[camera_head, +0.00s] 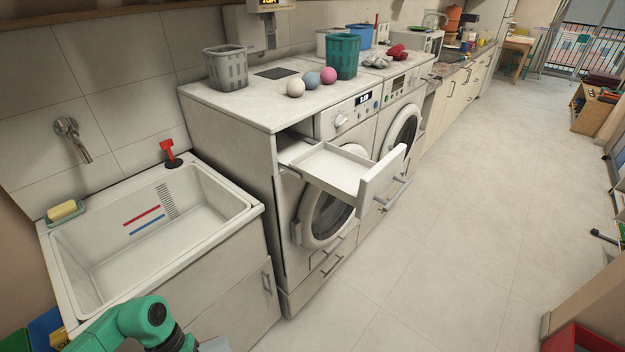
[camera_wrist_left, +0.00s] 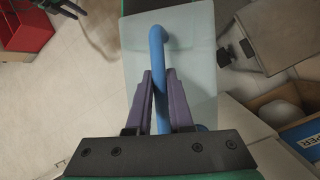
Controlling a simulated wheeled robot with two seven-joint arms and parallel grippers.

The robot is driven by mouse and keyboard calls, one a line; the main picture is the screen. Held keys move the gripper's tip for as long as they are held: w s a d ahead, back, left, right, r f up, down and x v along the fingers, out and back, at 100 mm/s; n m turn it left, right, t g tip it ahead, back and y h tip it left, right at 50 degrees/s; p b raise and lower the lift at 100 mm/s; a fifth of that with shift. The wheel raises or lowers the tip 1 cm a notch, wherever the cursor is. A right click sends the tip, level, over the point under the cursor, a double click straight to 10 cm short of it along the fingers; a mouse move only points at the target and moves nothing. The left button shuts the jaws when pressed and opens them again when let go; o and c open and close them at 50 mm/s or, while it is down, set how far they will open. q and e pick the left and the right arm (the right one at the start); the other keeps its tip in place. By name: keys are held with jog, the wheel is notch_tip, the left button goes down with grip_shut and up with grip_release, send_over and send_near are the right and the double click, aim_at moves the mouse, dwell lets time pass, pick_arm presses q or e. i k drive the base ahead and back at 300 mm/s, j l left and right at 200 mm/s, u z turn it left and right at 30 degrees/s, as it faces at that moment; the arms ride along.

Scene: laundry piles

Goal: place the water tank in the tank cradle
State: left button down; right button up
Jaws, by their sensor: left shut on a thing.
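The water tank (camera_wrist_left: 195,85) shows in the left wrist view as a pale, translucent box with a blue handle (camera_wrist_left: 157,55). The purple fingers of my left gripper (camera_wrist_left: 160,76) are shut on that handle. In the head view my green left arm comes in at the bottom left, and its gripper is out of frame. A pale corner beside the arm (camera_head: 215,344) may be the tank. A white, shallow pulled-out drawer (camera_head: 325,165) above the near machine's round door looks like the tank cradle. Its tray is empty.
A sink (camera_head: 150,235) with a soap dish (camera_head: 65,211) and red-handled plunger (camera_head: 170,152) stands left of the drawer. A grey basket (camera_head: 226,70), several balls and a green bin (camera_head: 342,57) stand on the worktop. The floor (camera_head: 440,240) right of the machines is clear.

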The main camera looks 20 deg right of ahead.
aim_at(339, 174)
jog(key=l+u, duration=0.2)
jog(key=u, duration=0.3)
jog(key=l+u, duration=0.25)
jog(key=u, duration=0.2)
jog(key=l+u, duration=0.25)
jog(key=u, duration=0.25)
jog(key=l+u, duration=0.2)
jog(key=u, duration=0.3)
jog(key=k+l+u, duration=0.1)
jog(key=u, duration=0.4)
jog(key=k+l+u, duration=0.25)
jog(key=u, duration=0.25)
jog(key=k+l+u, duration=0.2)
jog(key=k+u, duration=0.25)
jog(key=k+l+u, duration=0.1)
jog(key=u, duration=0.4)
jog(key=k+l+z, duration=0.1)
jog(key=k+z, duration=0.25)
jog(key=k+l+z, duration=0.2)
jog(key=k+z, duration=0.15)
jog(key=k+l+z, duration=0.3)
jog(key=k, duration=0.1)
